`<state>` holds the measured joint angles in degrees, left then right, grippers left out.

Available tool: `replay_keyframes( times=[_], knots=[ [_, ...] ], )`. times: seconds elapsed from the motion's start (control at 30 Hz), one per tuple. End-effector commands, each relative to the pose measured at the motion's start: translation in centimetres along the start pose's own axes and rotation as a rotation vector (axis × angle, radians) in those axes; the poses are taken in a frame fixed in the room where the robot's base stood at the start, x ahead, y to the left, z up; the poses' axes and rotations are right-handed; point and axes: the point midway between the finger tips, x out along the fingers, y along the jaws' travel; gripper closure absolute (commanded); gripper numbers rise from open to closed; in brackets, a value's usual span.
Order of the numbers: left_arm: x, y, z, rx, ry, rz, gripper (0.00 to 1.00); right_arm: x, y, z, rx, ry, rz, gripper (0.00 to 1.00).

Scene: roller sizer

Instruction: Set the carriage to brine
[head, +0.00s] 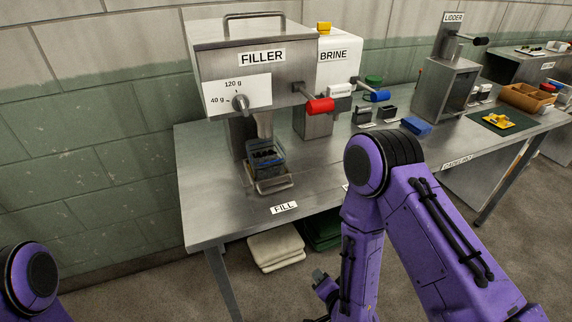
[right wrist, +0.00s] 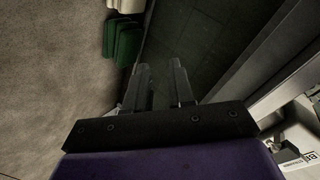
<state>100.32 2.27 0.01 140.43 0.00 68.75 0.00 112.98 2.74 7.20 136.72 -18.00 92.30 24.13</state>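The carriage (head: 272,186) is a small metal tray with a front lip, at the FILL label on the bench. A clear bluish container (head: 266,166) with dark contents stands on it, below the spout of the FILLER machine (head: 245,62). The white BRINE unit (head: 343,50), with a blue-handled lever (head: 376,96), stands to the right. My right gripper (head: 325,284) hangs low in front of the bench, away from the carriage. In the right wrist view, its two fingers (right wrist: 158,85) are apart with nothing between them. My left gripper is out of the head view.
The FILLER has a red-handled lever (head: 320,106) and a dial (head: 240,102). Folded cloths (head: 275,247) lie under the bench. A LIDDER press (head: 447,88), blue block (head: 416,126) and wooden tray (head: 527,98) are at right. The bench's front left is clear.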

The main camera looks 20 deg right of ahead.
Motion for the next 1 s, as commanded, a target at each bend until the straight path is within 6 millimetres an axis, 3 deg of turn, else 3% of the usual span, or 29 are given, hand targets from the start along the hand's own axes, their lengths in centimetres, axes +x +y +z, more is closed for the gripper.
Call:
replay_keyframes(
  times=[0.03, 0.1, 0.2, 0.23, 0.37, 0.8, 1.0],
  knots=[
    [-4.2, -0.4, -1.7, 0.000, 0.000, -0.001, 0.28, -2.4, -6.8, -2.7, 0.116, 0.022, -0.115, 0.77],
    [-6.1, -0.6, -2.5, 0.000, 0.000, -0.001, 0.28, -3.6, -12.7, -4.5, 0.281, 0.035, -0.263, 0.77],
    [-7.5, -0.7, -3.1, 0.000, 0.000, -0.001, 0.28, -5.0, -17.9, -6.1, 0.443, 0.026, -0.406, 0.77],
    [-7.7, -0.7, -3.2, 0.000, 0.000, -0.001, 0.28, -5.3, -18.8, -6.4, 0.474, 0.023, -0.432, 0.77],
    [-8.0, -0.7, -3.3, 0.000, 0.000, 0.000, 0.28, -4.8, -20.4, -6.8, 0.529, 0.015, -0.476, 0.77],
    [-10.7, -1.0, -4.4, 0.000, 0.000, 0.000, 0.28, 3.1, -23.9, -7.8, 0.523, 0.016, -0.472, 0.77],
    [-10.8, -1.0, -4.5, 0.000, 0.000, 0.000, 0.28, 4.2, -24.2, -7.8, 0.522, 0.015, -0.471, 0.77]
  ],
)
